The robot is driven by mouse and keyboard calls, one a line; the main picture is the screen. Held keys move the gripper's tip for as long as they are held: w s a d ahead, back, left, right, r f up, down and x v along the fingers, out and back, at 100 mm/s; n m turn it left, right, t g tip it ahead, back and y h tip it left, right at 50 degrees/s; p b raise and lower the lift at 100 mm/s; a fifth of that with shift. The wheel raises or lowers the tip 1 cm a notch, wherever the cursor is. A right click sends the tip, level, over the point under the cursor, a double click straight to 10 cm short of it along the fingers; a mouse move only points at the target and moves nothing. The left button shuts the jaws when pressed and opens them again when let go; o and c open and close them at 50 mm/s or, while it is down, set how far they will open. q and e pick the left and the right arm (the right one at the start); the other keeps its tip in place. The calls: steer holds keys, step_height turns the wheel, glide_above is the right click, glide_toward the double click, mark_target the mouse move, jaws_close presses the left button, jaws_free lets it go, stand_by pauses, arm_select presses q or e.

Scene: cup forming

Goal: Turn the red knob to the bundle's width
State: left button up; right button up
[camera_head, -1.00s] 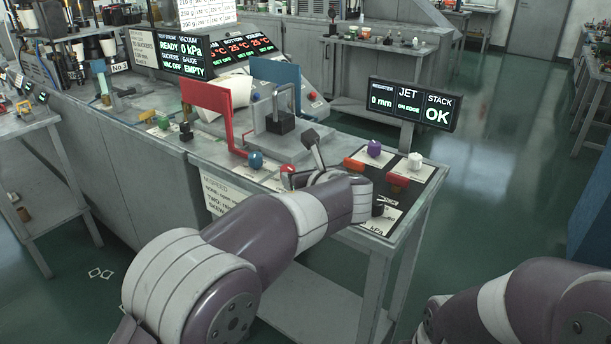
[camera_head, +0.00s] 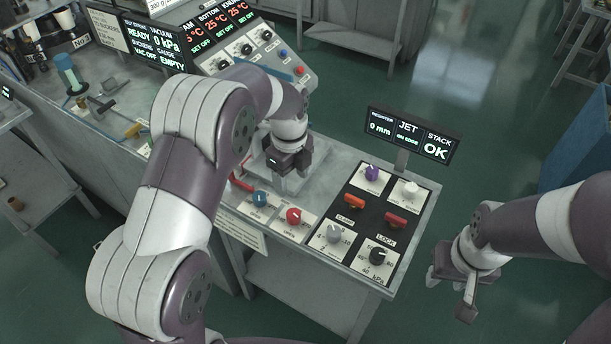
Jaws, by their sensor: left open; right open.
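The red knob (camera_head: 293,215) sits on a white label plate near the table's front edge, with a white mark on its face. My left gripper (camera_head: 289,166) hangs above and behind it, apart from it, over the grey fixture plate. It is open, though its fingertips are partly hard to make out. The bundle is hidden behind my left arm. Only a red edge (camera_head: 240,183) of the red guide shows. My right gripper (camera_head: 449,294) is open and empty, to the right of the table and over the floor.
A blue knob (camera_head: 259,198) is left of the red one. The display (camera_head: 411,134) reads 0 mm, JET, ON EDGE, STACK OK.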

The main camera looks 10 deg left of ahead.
mark_target(293, 212)
arm_select(q)
steer(key=f, duration=0.1)
steer(key=s+f+p, duration=0.1)
steer(key=s+f, duration=0.1)
steer(key=shift+s+d+f+p, duration=0.1)
steer(key=shift+d+f+p, duration=0.15)
steer(key=shift+d+p, duration=0.15)
steer(key=f, duration=0.2)
steer(key=w+f+p, duration=0.1)
steer(key=f, duration=0.2)
steer(key=f+p, duration=0.1)
steer(key=f, duration=0.1)
steer(key=shift+w+a+f, duration=0.15)
steer(key=shift+a+f, duration=0.15)
steer(key=shift+f, duration=0.35)
steer(key=shift+s+d+f, duration=0.1)
steer(key=shift+s+d, duration=0.05)
steer(key=shift+s, duration=0.2)
steer(key=shift+w, duration=0.2)
steer(key=c, duration=0.8)
steer(key=shift+c, duration=1.2)
arm_select(e)
steer(key=r, duration=0.2)
steer(key=s+r, duration=0.1)
steer(key=r, duration=0.1)
steer(key=shift+s+d, duration=0.1)
steer(key=shift+d, duration=0.1)
